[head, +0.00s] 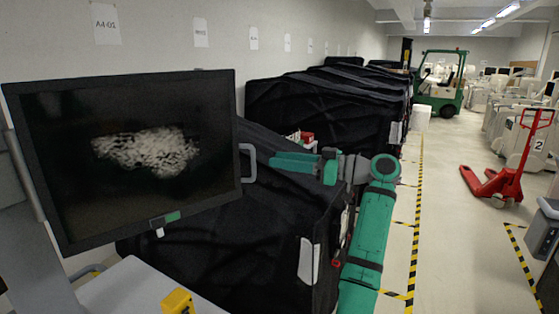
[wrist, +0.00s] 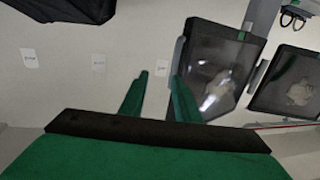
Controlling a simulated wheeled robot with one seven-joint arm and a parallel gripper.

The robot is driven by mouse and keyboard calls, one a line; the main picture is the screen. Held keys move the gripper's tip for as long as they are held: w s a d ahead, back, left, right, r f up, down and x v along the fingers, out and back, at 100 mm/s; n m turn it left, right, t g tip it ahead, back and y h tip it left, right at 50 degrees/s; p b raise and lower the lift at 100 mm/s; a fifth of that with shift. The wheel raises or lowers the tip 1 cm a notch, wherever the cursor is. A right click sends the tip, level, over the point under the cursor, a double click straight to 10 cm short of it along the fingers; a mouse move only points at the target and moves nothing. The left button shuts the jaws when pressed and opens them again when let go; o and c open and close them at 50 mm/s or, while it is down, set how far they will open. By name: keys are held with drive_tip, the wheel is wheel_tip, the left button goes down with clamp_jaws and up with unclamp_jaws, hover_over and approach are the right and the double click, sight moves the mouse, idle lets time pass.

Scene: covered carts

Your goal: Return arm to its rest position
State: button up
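My arm (head: 368,235), green with dark and grey joints, rises at the centre right in the head view and bends left at its top joint. My gripper (head: 282,162) is at the far end, pointing left above the black-covered cart. In the wrist view my gripper (wrist: 157,78) has its two green fingers apart. Nothing is held between them; the pale wall shows through the gap.
A black-covered cart (head: 215,260) stands below my gripper, with more covered carts (head: 330,105) behind. A dark monitor (head: 130,155) stands left; two screens show in the wrist view (wrist: 212,70). A red pallet jack (head: 505,165) and green forklift (head: 440,85) stand right. The aisle (head: 445,215) is clear.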

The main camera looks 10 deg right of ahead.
drive_tip(key=shift+a, duration=0.1)
wheel_tip(320, 180, down, 33)
drive_tip(key=w+a+m+t+h, duration=0.2)
drive_tip(key=w+m+t+h, duration=0.15)
drive_tip(key=m+h, duration=0.35)
drive_tip(key=s+a+f+m+h, duration=0.1)
drive_tip(key=s+f+m+h, duration=0.1)
drive_tip(key=s+f, duration=0.5)
drive_tip(key=s+a+f+m+t+h, duration=0.15)
drive_tip(key=s+f, duration=0.25)
drive_tip(key=f, duration=0.6)
drive_tip(key=s+a+f+m+h, duration=0.1)
drive_tip(key=s+f+m+h, duration=0.15)
drive_tip(key=s+f, duration=0.45)
drive_tip(key=s+a+f+m+h, duration=0.15)
drive_tip(key=s+f, duration=0.25)
drive_tip(key=s, duration=0.7)
drive_tip(key=s+a+f+h, duration=0.15)
drive_tip(key=s+f, duration=0.25)
drive_tip(key=s, duration=0.8)
drive_tip(key=s+a+r+n+t, duration=0.1)
drive_tip(key=s+r, duration=0.7)
drive_tip(key=s, duration=0.3)
drive_tip(key=s+a+r+n+t, duration=0.1)
drive_tip(key=s+a+r, duration=0.1)
drive_tip(key=s+r, duration=0.7)
drive_tip(key=shift+v, duration=0.9)
